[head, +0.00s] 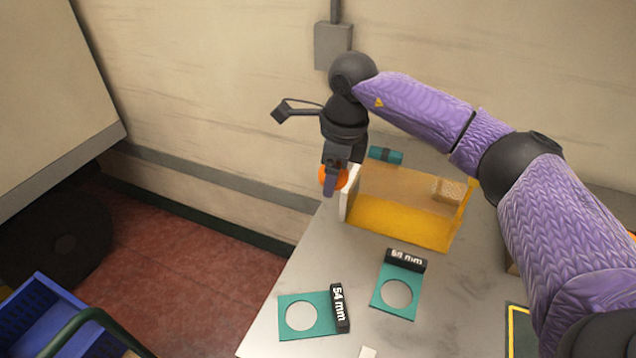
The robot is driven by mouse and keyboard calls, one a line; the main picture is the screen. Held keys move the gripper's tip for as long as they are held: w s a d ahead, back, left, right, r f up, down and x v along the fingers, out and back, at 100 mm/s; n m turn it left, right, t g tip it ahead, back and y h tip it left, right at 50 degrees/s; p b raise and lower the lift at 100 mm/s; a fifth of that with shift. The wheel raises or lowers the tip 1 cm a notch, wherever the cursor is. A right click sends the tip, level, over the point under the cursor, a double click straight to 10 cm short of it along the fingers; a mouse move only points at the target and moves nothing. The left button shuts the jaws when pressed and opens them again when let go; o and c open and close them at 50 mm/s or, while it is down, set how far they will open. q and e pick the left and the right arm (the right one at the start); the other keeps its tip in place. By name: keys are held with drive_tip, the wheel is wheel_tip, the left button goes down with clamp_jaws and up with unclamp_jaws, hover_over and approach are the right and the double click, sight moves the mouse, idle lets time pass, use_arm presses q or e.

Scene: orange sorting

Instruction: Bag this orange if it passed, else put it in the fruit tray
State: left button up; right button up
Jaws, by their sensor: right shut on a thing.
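My right gripper (334,186) is shut on an orange (325,177), near the table's back left edge. Its fingers cover part of the fruit. The orange is beside the white left end of a yellow and tan box-like holder (400,222); I cannot tell whether they touch. Two teal gauge plates with round holes lie on the table: one marked 54 mm (291,328) at the front, and another (381,296) whose label is hard to read. Both holes show only the bare table. I cannot clearly identify a bag or the fruit tray. My left gripper is out of view.
A blue crate (45,308) is low at the left, over the red floor. A yellow-edged dark panel (518,330) lies at the front right.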

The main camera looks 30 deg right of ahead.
drive_tip(key=w+d+m+h+p, duration=0.2)
drive_tip(key=d+m+p, duration=0.2)
drive_tip(key=d+m, duration=1.2)
drive_tip(key=a+f+m+b, duration=0.4)
drive_tip(key=f+b, duration=0.1)
drive_tip(key=shift+s+b, duration=0.15)
drive_tip(key=shift+b, duration=0.25)
drive_tip(key=shift+f, duration=0.2)
drive_tip(key=shift+f+b, duration=1.6)
drive_tip(key=shift+f, duration=1.55)
